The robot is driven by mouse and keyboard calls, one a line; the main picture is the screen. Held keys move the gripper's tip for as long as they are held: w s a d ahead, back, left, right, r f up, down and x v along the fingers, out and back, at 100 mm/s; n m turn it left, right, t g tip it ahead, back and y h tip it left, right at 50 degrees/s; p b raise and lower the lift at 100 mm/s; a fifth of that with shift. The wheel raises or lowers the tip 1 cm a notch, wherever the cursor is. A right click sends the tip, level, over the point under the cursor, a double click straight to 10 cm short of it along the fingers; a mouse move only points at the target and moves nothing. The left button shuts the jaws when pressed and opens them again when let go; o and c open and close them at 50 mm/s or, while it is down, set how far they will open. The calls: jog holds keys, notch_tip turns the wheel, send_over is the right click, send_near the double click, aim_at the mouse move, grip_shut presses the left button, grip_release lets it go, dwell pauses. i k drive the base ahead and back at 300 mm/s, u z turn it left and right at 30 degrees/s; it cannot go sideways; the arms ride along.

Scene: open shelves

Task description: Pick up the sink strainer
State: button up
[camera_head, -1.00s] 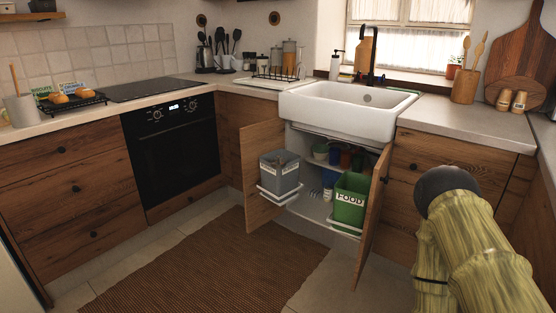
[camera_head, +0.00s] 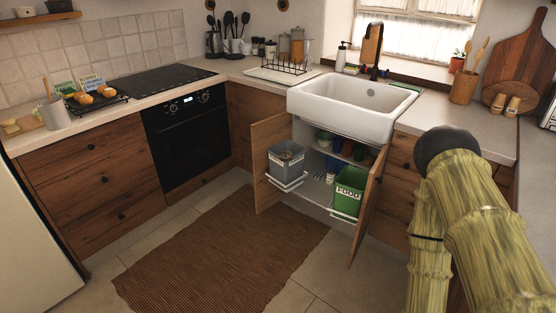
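I cannot make out a sink strainer in this view. The white sink (camera_head: 345,117) stands below the window, and its basin floor is mostly hidden by the front wall. A small round drain or overflow mark (camera_head: 371,92) shows on its inner back wall. My arm, a greenish-yellow link with a dark round joint, fills the right side of the picture. My gripper is not in view.
The cabinet under the sink is open, its left door (camera_head: 268,165) and right door (camera_head: 365,210) swung outward. A brown rug (camera_head: 220,250) covers the floor ahead. Counters flank the sink.

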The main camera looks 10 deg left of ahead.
aim_at(286, 154)
jog(key=z, duration=0.35)
jog(key=k, duration=0.2)
jog(key=u, duration=1.2)
jog(key=i, duration=2.2)
jog(key=z, duration=0.75)
